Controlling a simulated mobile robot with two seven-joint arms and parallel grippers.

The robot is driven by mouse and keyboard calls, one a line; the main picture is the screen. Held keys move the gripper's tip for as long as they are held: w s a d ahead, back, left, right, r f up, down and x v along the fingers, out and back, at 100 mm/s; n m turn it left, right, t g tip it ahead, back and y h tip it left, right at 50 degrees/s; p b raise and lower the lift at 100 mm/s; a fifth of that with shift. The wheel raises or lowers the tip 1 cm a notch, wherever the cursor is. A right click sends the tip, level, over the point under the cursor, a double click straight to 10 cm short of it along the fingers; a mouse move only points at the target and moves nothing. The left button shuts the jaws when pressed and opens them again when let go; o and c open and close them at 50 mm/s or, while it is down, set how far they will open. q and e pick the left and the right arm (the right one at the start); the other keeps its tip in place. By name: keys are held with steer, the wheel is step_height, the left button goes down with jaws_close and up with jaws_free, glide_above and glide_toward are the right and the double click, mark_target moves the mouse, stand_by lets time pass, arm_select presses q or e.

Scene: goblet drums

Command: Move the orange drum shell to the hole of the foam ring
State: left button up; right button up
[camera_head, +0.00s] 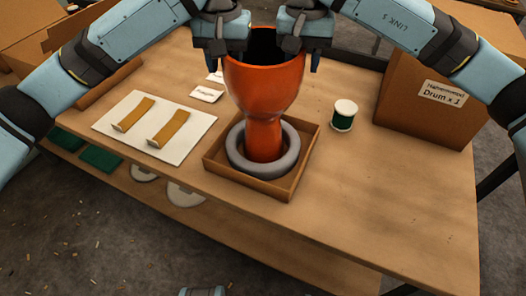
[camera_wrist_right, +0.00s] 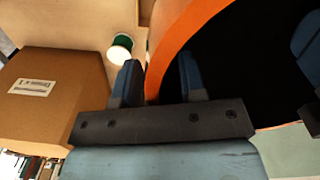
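The orange goblet-shaped drum shell (camera_head: 264,90) stands upright, wide mouth up. Its narrow lower end is inside the hole of the grey foam ring (camera_head: 238,152), which lies in a shallow brown tray (camera_head: 262,190). The underside of the shell is hidden by the ring. My left gripper (camera_head: 222,60) is at the left side of the shell's rim, a finger just outside it. My right gripper (camera_head: 305,58) is at the right side. In the right wrist view, the orange rim (camera_wrist_right: 180,35) passes between its parted fingers (camera_wrist_right: 158,80), one outside and one inside.
A green spool with white ends (camera_head: 344,115) and a cardboard box (camera_head: 425,100) stand right of the tray. A white board (camera_head: 155,127) with two tan strips lies to the left. White labels (camera_head: 207,94) lie behind. The table's front right is clear.

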steer(key=shift+s+a, duration=0.1)
arm_select(q)
steer(key=shift+r, duration=0.15)
steer(key=shift+d+r, duration=0.1)
steer(key=shift+r, duration=0.25)
step_height(320, 180, up, 11)
steer(key=shift+d+f, duration=0.1)
arm_select(e)
steer(key=shift+a, duration=0.1)
steer(key=shift+r, duration=0.2)
step_height(320, 180, up, 12)
steer(key=shift+a+f, duration=0.1)
steer(key=shift+f, duration=0.15)
